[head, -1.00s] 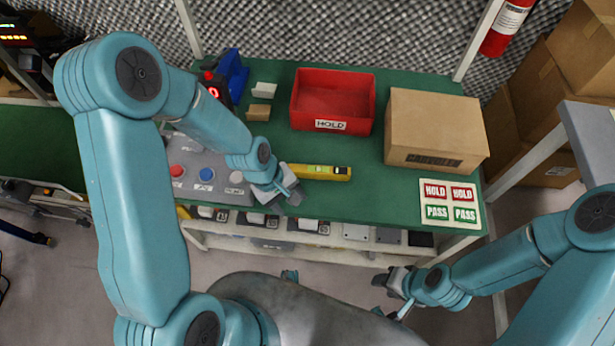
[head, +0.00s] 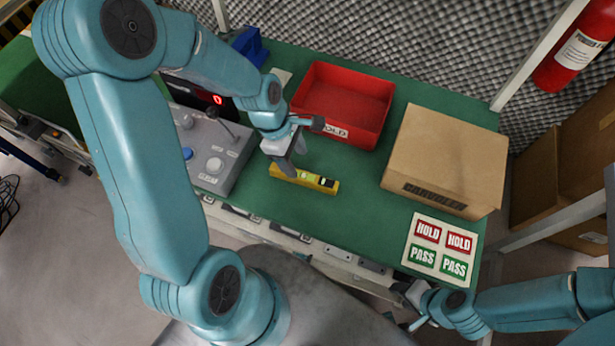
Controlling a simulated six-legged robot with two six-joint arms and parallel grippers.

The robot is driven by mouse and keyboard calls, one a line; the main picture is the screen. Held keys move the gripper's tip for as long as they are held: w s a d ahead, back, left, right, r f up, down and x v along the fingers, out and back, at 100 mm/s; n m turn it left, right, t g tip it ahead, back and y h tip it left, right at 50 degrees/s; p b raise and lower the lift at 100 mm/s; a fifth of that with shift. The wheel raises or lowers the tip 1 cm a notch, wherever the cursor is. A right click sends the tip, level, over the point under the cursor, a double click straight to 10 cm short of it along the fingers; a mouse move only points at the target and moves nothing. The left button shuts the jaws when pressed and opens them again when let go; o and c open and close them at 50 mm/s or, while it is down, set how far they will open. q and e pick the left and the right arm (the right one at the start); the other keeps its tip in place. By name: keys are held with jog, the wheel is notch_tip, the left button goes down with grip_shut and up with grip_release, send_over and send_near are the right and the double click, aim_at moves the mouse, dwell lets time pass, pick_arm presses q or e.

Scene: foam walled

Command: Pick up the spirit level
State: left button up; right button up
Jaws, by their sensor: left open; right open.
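The spirit level (head: 318,182) is a short yellow bar with a pale green vial and a dark end. It lies flat on the green bench top (head: 290,222), in front of the red bin. My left gripper (head: 303,142) is open, just above and behind the level's left part. One finger hangs in front of the level's left end and hides a bit of it; I cannot tell whether it touches. My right gripper (head: 408,308) is open and empty, low by the bench's front right edge.
A red HOLD bin (head: 345,102) stands behind the level. A cardboard box (head: 440,155) stands to the right, with a HOLD/PASS label sheet (head: 441,248) in front of it. A grey button panel (head: 208,150) with a lever is on the left. The bench between level and box is clear.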

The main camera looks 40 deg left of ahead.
aim_at(303, 175)
pick_arm(q)
jog(key=f, duration=0.2)
jog(key=shift+s+d+f, duration=0.2)
jog(key=shift+f, duration=0.1)
jog(key=x, duration=0.4)
jog(key=shift+w+a+f+b, duration=0.1)
jog(key=shift+w+a+b, duration=0.15)
jog(key=shift+b, duration=0.15)
jog(key=shift+d+f, duration=0.3)
jog(key=shift+f, duration=0.1)
jog(key=shift+w, duration=0.1)
grip_shut()
